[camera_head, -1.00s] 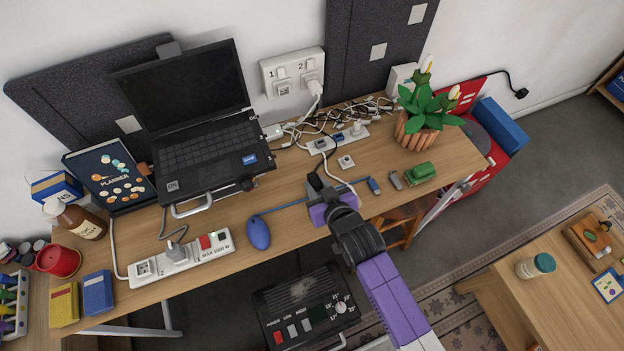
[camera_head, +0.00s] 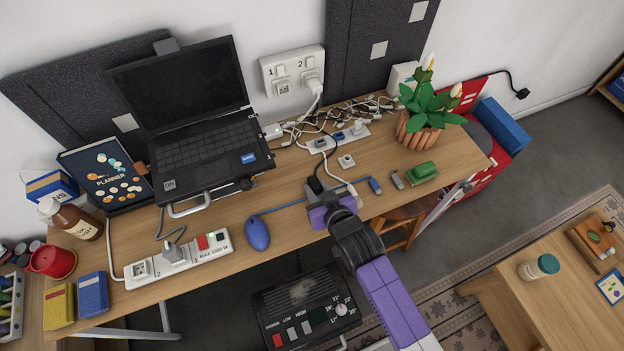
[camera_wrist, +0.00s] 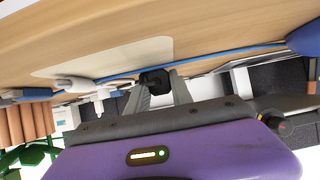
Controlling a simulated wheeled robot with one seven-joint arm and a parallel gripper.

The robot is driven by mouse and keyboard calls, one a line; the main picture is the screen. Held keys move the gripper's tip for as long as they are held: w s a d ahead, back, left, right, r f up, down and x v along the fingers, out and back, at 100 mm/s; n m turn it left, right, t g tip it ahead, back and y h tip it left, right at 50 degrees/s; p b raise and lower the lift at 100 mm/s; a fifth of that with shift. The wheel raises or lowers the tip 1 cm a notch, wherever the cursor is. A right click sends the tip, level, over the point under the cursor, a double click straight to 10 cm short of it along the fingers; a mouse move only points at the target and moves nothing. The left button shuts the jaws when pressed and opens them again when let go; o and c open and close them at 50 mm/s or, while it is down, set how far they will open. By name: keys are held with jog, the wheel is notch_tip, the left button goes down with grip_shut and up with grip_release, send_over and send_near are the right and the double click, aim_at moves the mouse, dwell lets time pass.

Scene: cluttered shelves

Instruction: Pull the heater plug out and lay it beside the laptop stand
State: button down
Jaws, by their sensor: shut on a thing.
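My gripper (camera_head: 316,186) is over the front part of the desk, right of the laptop stand. In the wrist view its fingers (camera_wrist: 156,82) are shut on a small black plug-like piece (camera_wrist: 155,80), just above the wood. In the head view a dark cable (camera_head: 317,165) runs from there towards the rear power strip (camera_head: 338,139). The laptop stand (camera_head: 190,209) holds the open laptop (camera_head: 205,150); its front bar faces the desk edge. The heater (camera_head: 300,312), with dial and switches, is below the desk. Whether the black piece is the heater's plug cannot be told.
A blue mouse (camera_head: 257,233) with a blue cable lies between stand and gripper. Bare wood lies right of the laptop.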

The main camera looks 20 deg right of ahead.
jog(key=c, duration=1.1)
grip_release()
jog(key=shift+o, duration=0.2)
jog(key=v, duration=0.8)
